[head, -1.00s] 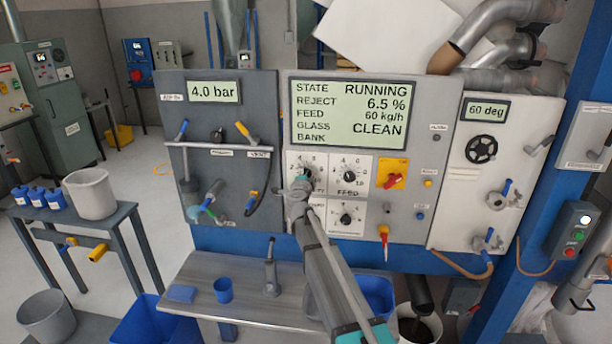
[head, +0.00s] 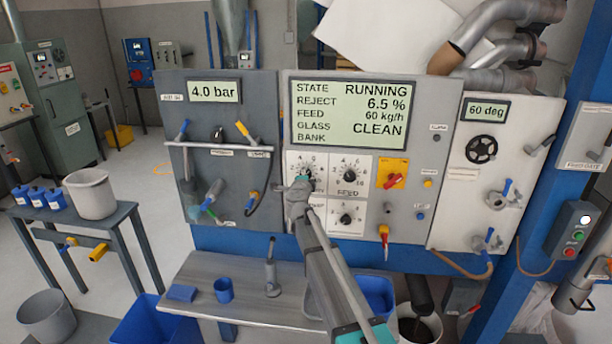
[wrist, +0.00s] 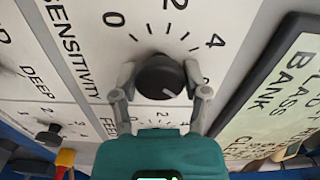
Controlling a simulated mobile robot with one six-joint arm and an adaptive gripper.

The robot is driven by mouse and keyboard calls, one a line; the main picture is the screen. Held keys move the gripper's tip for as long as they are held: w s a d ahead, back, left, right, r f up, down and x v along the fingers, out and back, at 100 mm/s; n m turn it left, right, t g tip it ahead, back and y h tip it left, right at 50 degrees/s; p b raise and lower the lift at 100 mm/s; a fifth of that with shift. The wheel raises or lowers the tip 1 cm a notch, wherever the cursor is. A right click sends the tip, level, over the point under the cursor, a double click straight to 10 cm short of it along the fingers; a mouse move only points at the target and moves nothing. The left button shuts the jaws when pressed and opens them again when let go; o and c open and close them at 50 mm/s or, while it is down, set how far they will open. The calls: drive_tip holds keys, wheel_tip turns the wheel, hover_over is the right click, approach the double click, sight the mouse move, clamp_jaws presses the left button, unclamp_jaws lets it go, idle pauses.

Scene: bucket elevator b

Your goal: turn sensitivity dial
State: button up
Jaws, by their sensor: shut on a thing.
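The sensitivity dial (wrist: 161,78) is a round black knob with a white pointer line, on a white plate marked SENSITIVITY (wrist: 72,48) with a numbered scale. In the wrist view the pointer faces the lower right. My gripper (wrist: 160,97) has one finger on each side of the dial and is shut on it. In the head view my gripper (head: 300,186) is at the upper left plate below the display, and my arm hides most of the dial.
The display (head: 349,114) reads RUNNING, reject 6.5 %, feed 60 kg/h and glass CLEAN. The FEED dial (head: 349,176) is just right, with another dial (head: 345,219) below it. A yellow-backed red switch (head: 391,175) stands farther right. A steel bench (head: 255,312) lies below.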

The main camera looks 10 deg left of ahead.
drive_tip(key=o, duration=1.2)
drive_tip(key=shift+c, duration=0.2)
drive_tip(key=shift+s, duration=0.15)
drive_tip(key=s, duration=1.1)
drive_tip(key=shift+s+a, duration=0.2)
drive_tip(key=shift+s, duration=0.15)
drive_tip(key=shift+d+n, duration=0.1)
drive_tip(key=shift+n, duration=0.2)
